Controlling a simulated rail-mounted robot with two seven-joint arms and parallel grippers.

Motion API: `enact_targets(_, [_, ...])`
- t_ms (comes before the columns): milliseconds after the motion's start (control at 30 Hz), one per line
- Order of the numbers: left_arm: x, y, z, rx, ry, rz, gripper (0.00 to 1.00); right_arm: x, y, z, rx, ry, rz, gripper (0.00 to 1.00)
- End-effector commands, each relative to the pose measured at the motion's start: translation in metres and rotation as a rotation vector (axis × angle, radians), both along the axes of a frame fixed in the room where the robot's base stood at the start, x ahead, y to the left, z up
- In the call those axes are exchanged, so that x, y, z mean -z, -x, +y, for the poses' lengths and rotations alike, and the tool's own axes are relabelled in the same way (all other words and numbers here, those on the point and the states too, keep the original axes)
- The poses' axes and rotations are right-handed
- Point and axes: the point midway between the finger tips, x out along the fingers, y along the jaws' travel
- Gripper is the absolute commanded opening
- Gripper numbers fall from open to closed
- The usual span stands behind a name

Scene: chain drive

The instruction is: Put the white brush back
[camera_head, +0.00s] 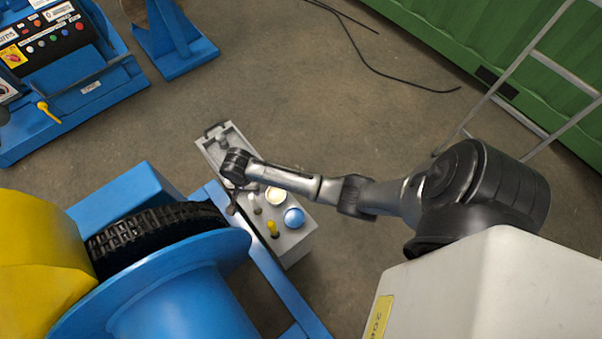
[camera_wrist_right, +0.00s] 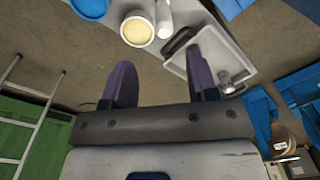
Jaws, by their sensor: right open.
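My right gripper (camera_head: 236,167) is over the grey tray-topped cart beside the blue drum. I cannot make out the white brush for certain. A white rounded piece (camera_wrist_right: 166,16) stands next to the cup at the top of the wrist view, but its kind is unclear. A white cup with a pale yellow filling (camera_head: 275,196) stands on the cart; it also shows in the wrist view (camera_wrist_right: 137,30). My left gripper is out of view.
The tray (camera_head: 207,150) holds a small metal jar (camera_wrist_right: 227,83). A blue-topped pot (camera_head: 294,217) and a yellow item (camera_head: 272,229) stand on the cart. The blue drum (camera_head: 180,295) with its black chain (camera_head: 150,228) is close on the left. Open floor lies beyond.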

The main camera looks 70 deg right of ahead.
Motion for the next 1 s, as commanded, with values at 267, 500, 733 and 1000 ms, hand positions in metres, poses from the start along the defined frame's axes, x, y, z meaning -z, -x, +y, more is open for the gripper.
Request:
enact_targets(267, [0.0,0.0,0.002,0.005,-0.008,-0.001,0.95,-0.005,0.113,0.049,-0.618,0.027,-0.115,0.54])
enact_targets(500, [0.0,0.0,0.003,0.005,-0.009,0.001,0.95,-0.051,0.2,0.067,-1.092,0.118,-0.216,0.54])
enact_targets(733, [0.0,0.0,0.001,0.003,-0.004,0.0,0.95,-0.085,0.239,0.07,-1.314,0.191,-0.253,0.54])
enact_targets(1000, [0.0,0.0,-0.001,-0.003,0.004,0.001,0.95,-0.091,0.245,0.069,-1.354,0.208,-0.258,0.54])
